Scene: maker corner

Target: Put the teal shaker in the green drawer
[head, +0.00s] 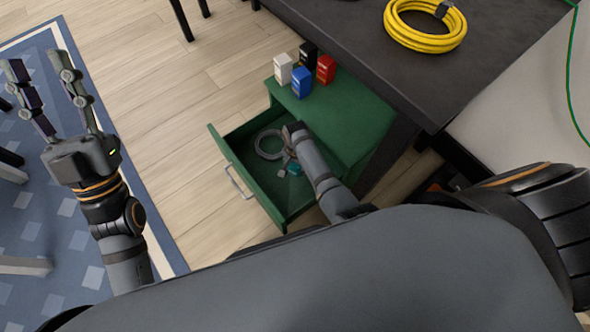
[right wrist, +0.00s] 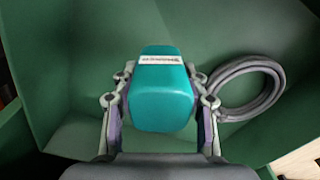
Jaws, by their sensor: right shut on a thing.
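The teal shaker (right wrist: 160,95) is between the fingers of my right gripper (right wrist: 160,100), which is shut on it, inside the green drawer. In the head view only a small part of the teal shaker (head: 294,169) shows; my right arm hides the rest. The green drawer (head: 237,170) is pulled open from the green cabinet, and its inner walls (right wrist: 230,35) surround the shaker in the right wrist view. I cannot tell whether the shaker touches the drawer floor. My left gripper (head: 45,78) is open and empty, over the blue rug at the left.
A grey cable coil (head: 268,145) lies in the drawer, right beside the gripper in the wrist view (right wrist: 250,90). White (head: 283,68), blue (head: 302,82), red (head: 326,69) and black (head: 308,54) shakers stand on the cabinet top. A dark table with a yellow cable coil (head: 425,25) is beside it.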

